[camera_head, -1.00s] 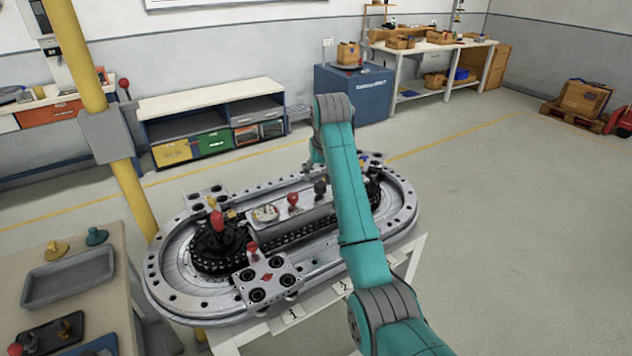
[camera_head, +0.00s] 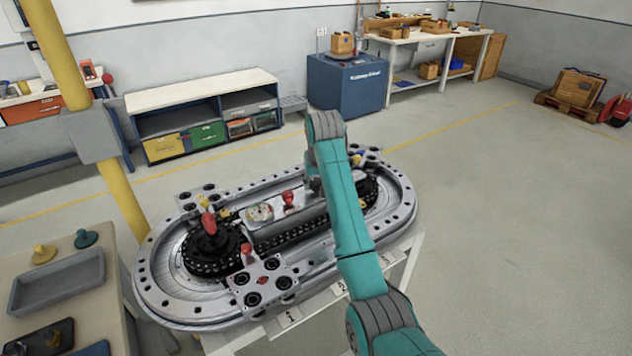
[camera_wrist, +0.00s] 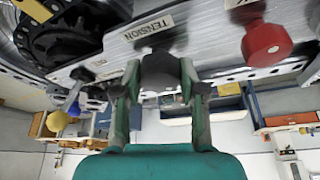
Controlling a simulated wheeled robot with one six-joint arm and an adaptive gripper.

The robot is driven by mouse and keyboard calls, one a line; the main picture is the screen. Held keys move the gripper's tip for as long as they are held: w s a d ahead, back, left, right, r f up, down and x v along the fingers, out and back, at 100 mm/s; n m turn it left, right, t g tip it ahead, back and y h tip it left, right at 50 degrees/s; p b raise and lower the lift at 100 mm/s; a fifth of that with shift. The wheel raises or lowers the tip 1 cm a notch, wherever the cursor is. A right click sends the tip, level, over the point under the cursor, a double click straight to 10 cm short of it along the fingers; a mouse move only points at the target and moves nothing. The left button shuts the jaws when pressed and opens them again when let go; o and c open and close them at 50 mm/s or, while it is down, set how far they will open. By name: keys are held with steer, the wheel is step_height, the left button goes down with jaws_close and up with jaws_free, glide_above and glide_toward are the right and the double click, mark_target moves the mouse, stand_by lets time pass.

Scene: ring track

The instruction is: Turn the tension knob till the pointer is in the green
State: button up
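The dark tension knob (camera_wrist: 160,72) shows in the wrist view just below the "TENSION" label (camera_wrist: 148,26) on a light metal panel. My gripper (camera_wrist: 160,80) has one finger on each side of the knob. The fingertips lie close against its sides; I cannot tell whether they press on it. In the head view my gripper (camera_head: 313,186) is down at the panel and hides the knob. A small round gauge (camera_head: 260,213) sits on the panel to the left; its pointer and coloured zones are too small to read.
A red knob (camera_wrist: 266,42) stands beside the tension knob, also seen in the head view (camera_head: 288,198). A larger red handle (camera_head: 209,223) rises from the track's left sprocket.

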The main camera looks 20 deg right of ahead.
steer(key=shift+c, duration=0.9)
steer(key=shift+n+y, duration=0.7)
steer(key=shift+n, duration=1.1)
steer(key=o, duration=1.1)
steer(key=shift+o, duration=0.2)
steer(key=v, duration=0.6)
steer(key=shift+s+r, duration=0.1)
steer(key=shift+r, duration=0.25)
steer(key=shift+s+d+r, duration=0.1)
steer(key=shift+s+r, duration=0.05)
steer(key=shift+r, duration=0.15)
